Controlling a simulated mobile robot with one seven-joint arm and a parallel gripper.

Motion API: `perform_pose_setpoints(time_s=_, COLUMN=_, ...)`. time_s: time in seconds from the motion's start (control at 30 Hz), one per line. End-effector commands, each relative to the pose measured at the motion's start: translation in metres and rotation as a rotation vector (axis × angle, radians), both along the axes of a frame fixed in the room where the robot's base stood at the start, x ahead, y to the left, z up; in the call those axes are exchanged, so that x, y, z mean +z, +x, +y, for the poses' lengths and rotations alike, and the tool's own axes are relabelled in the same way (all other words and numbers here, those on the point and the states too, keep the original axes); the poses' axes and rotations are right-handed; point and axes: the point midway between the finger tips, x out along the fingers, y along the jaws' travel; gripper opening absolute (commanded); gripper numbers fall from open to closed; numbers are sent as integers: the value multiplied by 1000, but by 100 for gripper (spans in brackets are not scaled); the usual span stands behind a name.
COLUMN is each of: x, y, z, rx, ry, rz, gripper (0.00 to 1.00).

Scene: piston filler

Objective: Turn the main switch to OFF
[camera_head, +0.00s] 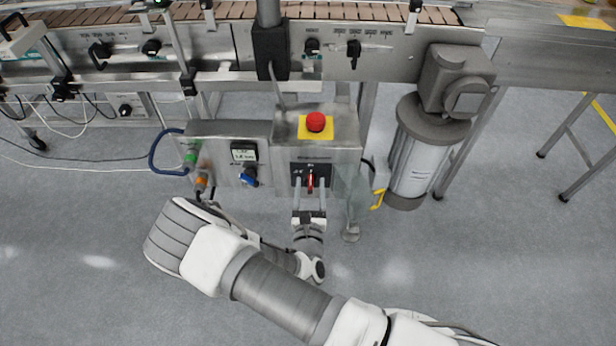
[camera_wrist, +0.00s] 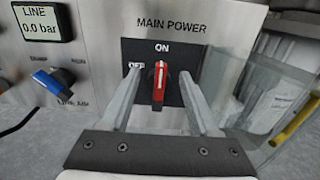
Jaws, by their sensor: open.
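The main switch (camera_wrist: 158,84) is a red handle on a black plate (camera_wrist: 188,58) under the words MAIN POWER. In the wrist view its handle stands upright, with its upper end toward ON; OFF is marked to the upper left, partly hidden by a finger. The red handle also shows in the head view (camera_head: 310,182), on the front of the metal control box. My gripper (camera_wrist: 158,100) is open, its two fingers on either side of the handle with gaps visible. In the head view my gripper (camera_head: 310,190) points at the switch from the front.
A red emergency button (camera_head: 316,121) on a yellow plate sits on top of the box. Left of the switch are a blue knob (camera_wrist: 54,83) and a display (camera_wrist: 43,22) reading LINE 0.0 bar. A clear panel (camera_wrist: 270,95) with a yellow handle stands to the right.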

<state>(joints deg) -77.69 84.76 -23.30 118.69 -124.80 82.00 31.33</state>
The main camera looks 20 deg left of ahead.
Motion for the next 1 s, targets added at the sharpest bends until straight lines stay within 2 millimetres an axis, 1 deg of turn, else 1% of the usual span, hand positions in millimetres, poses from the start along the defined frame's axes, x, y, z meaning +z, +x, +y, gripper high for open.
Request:
perform_pose_setpoints(time_s=0.6, x=0, y=4, z=-4, rx=6, ry=0, rz=0, gripper=62)
perform_pose_setpoints(time_s=0.67, x=0, y=4, z=-4, rx=6, ry=0, rz=0, gripper=52)
perform_pose_setpoints(time_s=0.7, x=0, y=4, z=-4, rx=6, ry=0, rz=0, gripper=44)
perform_pose_setpoints(time_s=0.77, x=0, y=4, z=-4, rx=6, ry=0, rz=0, gripper=34)
perform_pose_setpoints(time_s=0.8, x=0, y=3, z=-4, rx=6, ry=0, rz=0, gripper=26)
perform_pose_setpoints(time_s=0.93, x=0, y=3, z=-4, rx=6, ry=0, rz=1, gripper=3)
perform_pose_setpoints(time_s=0.97, x=0, y=3, z=-4, rx=6, ry=0, rz=1, gripper=0)
perform_pose_setpoints(time_s=1.0, x=0, y=3, z=-4, rx=6, ry=0, rz=2, gripper=0)
